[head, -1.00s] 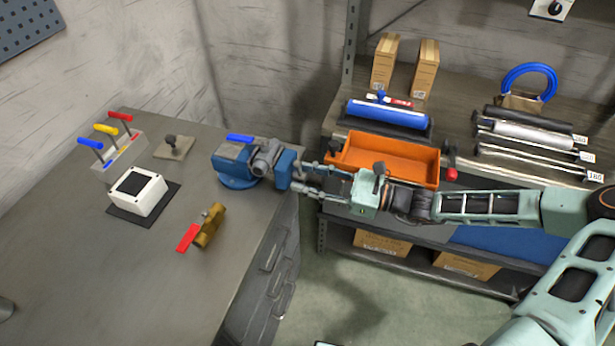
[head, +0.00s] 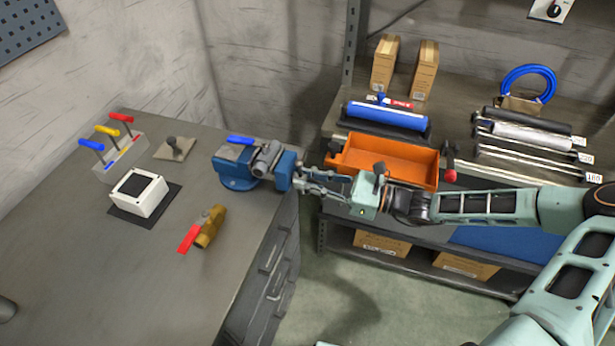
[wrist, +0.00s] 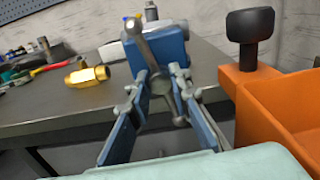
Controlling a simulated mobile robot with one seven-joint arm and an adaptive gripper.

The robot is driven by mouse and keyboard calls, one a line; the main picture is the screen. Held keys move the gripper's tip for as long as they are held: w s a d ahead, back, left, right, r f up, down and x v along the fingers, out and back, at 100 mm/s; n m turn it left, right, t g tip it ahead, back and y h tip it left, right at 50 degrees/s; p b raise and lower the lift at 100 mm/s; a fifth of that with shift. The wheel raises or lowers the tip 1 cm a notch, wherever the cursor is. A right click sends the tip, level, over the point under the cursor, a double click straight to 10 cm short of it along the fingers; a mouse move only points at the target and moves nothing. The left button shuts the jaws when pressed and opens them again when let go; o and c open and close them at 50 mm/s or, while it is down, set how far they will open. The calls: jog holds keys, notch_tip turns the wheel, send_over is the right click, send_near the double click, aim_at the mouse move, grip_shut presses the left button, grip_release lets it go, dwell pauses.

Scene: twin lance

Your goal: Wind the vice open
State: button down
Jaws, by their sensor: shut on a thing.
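The blue vice (head: 236,168) stands near the right edge of the grey workbench (head: 130,265), and its blue end also shows in the wrist view (wrist: 168,48). A grey handle bar (wrist: 144,52) slants across the vice's front, from upper left to lower right. My gripper (head: 299,178) reaches the vice from the right. In the wrist view my gripper's two fingers (wrist: 162,82) straddle the middle of the handle and are shut on it. The exact contact at the fingertips is partly hidden.
An orange bin (head: 388,160) sits on the shelf close beside my gripper; a black knob (wrist: 250,27) rises near it in the wrist view. A brass valve with a red lever (head: 210,228), a white box (head: 139,192) and colored levers (head: 118,145) are on the bench.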

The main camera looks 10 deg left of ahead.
jog(key=shift+m, duration=0.4)
jog(key=c, duration=1.8)
grip_release()
jog(key=shift+o, duration=0.2)
jog(key=shift+d, duration=0.15)
jog(key=s+d, duration=0.1)
jog(key=d, duration=1)
jog(key=shift+d, duration=0.35)
jog(key=shift+c, duration=0.6)
